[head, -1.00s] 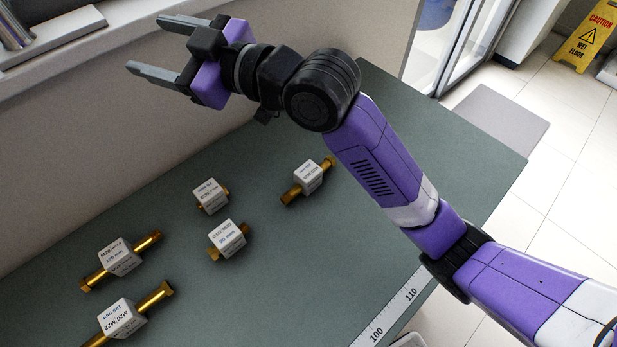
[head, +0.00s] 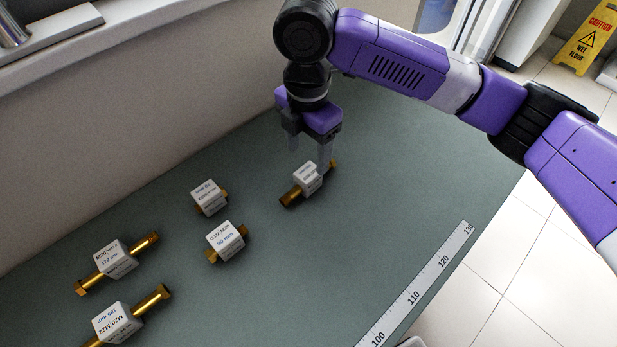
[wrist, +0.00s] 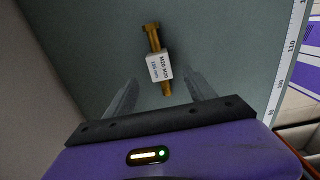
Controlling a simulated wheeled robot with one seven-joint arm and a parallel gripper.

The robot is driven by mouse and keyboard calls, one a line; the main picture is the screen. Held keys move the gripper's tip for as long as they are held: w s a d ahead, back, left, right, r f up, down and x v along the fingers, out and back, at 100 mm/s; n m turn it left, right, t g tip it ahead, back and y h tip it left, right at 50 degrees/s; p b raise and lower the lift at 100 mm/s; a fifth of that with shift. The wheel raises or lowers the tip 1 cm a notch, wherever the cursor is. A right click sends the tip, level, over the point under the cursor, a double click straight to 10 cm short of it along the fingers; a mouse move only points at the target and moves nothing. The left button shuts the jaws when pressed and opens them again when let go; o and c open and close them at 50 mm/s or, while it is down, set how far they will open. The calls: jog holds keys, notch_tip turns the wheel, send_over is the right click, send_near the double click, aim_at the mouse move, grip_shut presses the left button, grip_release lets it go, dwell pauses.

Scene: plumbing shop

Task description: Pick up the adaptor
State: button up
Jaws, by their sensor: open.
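Several brass adaptors with white label blocks lie on the green-grey table; which one the task means I cannot tell. The adaptor nearest my gripper (head: 308,160) is at the back right (head: 307,179). In the wrist view this adaptor (wrist: 159,66) lies ahead of and between the open fingers of my gripper (wrist: 160,98), its label reading M20-M20. My gripper points down, open and empty, close to it; a finger overlaps it in the head view. Contact cannot be told. Other adaptors lie at the middle back (head: 209,197), the middle (head: 226,241), the left (head: 116,260) and the front left (head: 118,323).
The table (head: 330,270) has free room to the right and front. A measuring strip (head: 412,297) runs along its front right edge. A wall (head: 150,130) stands behind it. A yellow wet-floor sign (head: 590,38) stands on the tiles at the far right.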

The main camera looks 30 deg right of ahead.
aim_at(309, 171)
jog(key=shift+d+f+p, duration=0.15)
jog(key=shift+f+p, duration=0.25)
jog(key=shift+f, duration=3.5)
grip_shut()
